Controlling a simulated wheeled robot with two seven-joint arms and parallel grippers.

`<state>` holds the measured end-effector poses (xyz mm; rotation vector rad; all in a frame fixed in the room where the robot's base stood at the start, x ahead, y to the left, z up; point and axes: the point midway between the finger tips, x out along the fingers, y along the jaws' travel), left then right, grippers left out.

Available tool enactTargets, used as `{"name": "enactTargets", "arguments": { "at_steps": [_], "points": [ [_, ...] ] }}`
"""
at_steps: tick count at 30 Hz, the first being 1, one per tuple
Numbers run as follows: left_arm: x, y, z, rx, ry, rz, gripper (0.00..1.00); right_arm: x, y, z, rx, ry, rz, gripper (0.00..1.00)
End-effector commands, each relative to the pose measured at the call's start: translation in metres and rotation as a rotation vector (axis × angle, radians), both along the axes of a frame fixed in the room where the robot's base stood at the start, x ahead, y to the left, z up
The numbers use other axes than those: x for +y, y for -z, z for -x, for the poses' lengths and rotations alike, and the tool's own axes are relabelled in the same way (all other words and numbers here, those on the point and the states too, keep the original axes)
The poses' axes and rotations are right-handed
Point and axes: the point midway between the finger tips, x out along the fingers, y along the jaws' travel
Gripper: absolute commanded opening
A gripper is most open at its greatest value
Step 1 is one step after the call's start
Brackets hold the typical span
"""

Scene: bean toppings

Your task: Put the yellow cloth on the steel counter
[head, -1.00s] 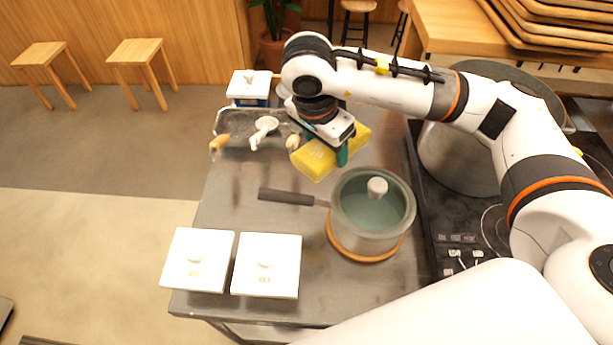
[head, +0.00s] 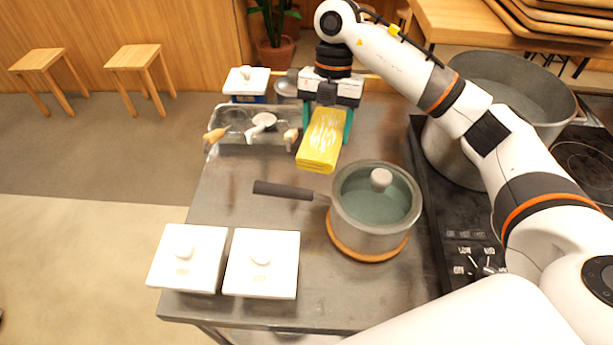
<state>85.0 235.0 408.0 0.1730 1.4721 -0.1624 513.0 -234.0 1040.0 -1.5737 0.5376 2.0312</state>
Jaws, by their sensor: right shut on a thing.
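The yellow cloth (head: 320,145) is a folded rectangle in the head view, toward the back of the steel counter (head: 225,205). My right gripper (head: 327,122) has its two green fingers on either side of the cloth and is shut on it. The cloth hangs down from the fingers toward the front. I cannot tell whether its lower end touches the counter. My left gripper is not in view.
A lidded saucepan (head: 375,215) stands just in front of the cloth, its handle pointing left. A tray of utensils (head: 228,122) lies to the left. Two white-lidded containers (head: 188,258) stand at the front left. A large pot (head: 470,160) is at the right. Bare counter lies left of the saucepan.

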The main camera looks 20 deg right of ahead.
Motion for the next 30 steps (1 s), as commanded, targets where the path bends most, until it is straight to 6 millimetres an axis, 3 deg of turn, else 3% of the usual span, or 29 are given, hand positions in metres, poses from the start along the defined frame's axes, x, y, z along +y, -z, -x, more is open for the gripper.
{"name": "enactTargets", "arguments": {
  "at_steps": [6, 14, 24, 30],
  "points": [
    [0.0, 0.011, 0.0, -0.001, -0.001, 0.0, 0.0, -0.006, 0.006, -0.008, -0.002, 0.42, 0.003, 0.21],
    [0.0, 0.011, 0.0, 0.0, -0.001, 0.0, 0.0, -0.007, 0.018, -0.011, 0.004, 0.58, 0.005, 0.21],
    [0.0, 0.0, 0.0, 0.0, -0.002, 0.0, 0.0, -0.007, 0.105, -0.01, 0.006, 0.579, 0.006, 0.21],
    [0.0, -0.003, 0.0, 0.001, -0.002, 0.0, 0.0, -0.006, 0.143, -0.01, 0.002, 0.578, 0.005, 0.21]
  ]
}}
